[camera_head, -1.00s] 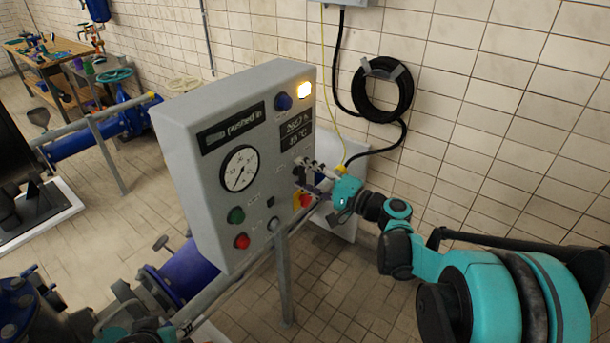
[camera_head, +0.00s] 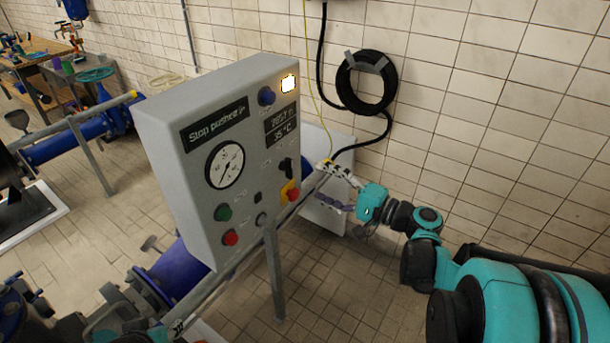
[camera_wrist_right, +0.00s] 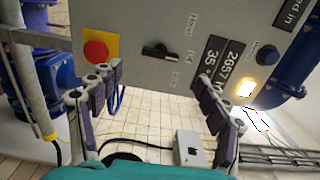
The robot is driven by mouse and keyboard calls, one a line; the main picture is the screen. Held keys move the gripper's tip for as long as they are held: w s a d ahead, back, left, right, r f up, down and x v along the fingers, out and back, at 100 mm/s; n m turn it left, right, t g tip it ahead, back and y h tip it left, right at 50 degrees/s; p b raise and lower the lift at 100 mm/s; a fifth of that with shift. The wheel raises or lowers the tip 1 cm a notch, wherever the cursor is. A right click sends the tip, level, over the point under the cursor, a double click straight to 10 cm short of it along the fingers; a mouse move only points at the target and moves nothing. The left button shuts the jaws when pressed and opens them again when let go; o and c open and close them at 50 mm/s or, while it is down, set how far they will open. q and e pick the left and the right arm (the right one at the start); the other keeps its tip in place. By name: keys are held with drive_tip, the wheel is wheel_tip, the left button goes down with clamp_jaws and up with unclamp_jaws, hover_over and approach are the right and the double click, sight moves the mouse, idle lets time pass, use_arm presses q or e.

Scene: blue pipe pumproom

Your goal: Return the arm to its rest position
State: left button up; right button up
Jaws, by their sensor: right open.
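My right gripper (camera_head: 324,186) is just right of the grey control box (camera_head: 185,158), apart from it. Its two fingers are spread with nothing between them; the right wrist view shows the open fingers (camera_wrist_right: 160,98) with the box face beyond. My teal right arm (camera_head: 428,220) reaches in from the right. At the bottom left edge, a teal part with small light tips, apparently my left gripper (camera_head: 150,333), is mostly cut off; its jaws are unclear. The box has a red button on yellow (camera_head: 291,193), a black switch (camera_head: 286,166) and a display reading "Stop pushed in" (camera_head: 215,124).
A lit lamp (camera_head: 289,84), a gauge (camera_head: 225,165) and green and red buttons are on the box. A post (camera_head: 273,275) and rail stand below it. Blue pipes (camera_head: 180,270) run at left. A coiled black hose (camera_head: 366,82) hangs on the wall.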

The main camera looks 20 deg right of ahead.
drive_tip(key=shift+v, duration=1.2)
drive_tip(key=s+a+f+n+g+h+b, duration=0.25)
drive_tip(key=s+a+f+g, duration=0.25)
drive_tip(key=a+f, duration=0.5)
drive_tip(key=s+d+f+n+g+h+b, duration=0.2)
drive_tip(key=s+f+n+h, duration=0.5)
drive_tip(key=s, duration=0.4)
drive_tip(key=shift+s+d+f+n+h, duration=0.2)
drive_tip(key=shift+d+n+h, duration=0.25)
drive_tip(key=shift+h, duration=0.3)
drive_tip(key=shift+f, duration=0.1)
